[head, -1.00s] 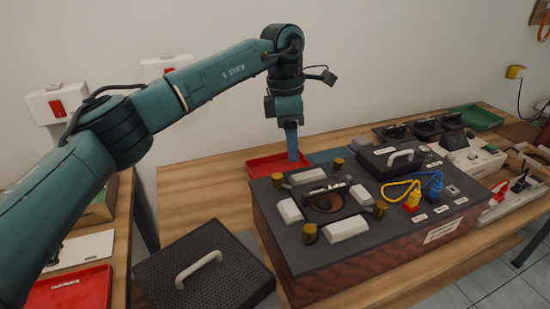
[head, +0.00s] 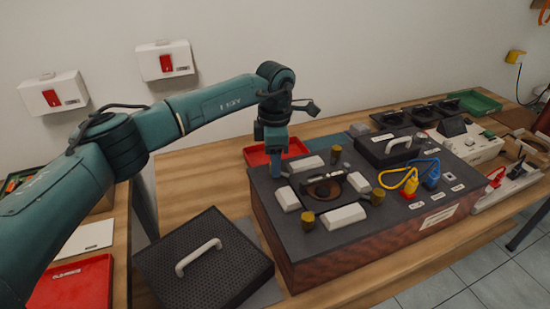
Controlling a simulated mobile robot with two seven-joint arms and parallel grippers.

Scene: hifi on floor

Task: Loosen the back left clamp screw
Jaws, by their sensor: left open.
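The hifi box (head: 290,240) has a dark top and brown wood-like sides and stands on the wooden table. Three brass-coloured clamp screws show on its top: the back right one (head: 336,154), the front right one (head: 378,196) and the front left one (head: 307,219). White blocks and a round dark opening (head: 326,189) lie among them. The back left clamp screw is hidden behind my left gripper (head: 279,176), which points down at that corner and is open. Whether its fingers are around the screw or touch it cannot be told. My right gripper is out of view.
A black perforated cover (head: 205,265) with a white handle lies left of the box. A red tray (head: 262,154) is behind it. More devices stand farther right.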

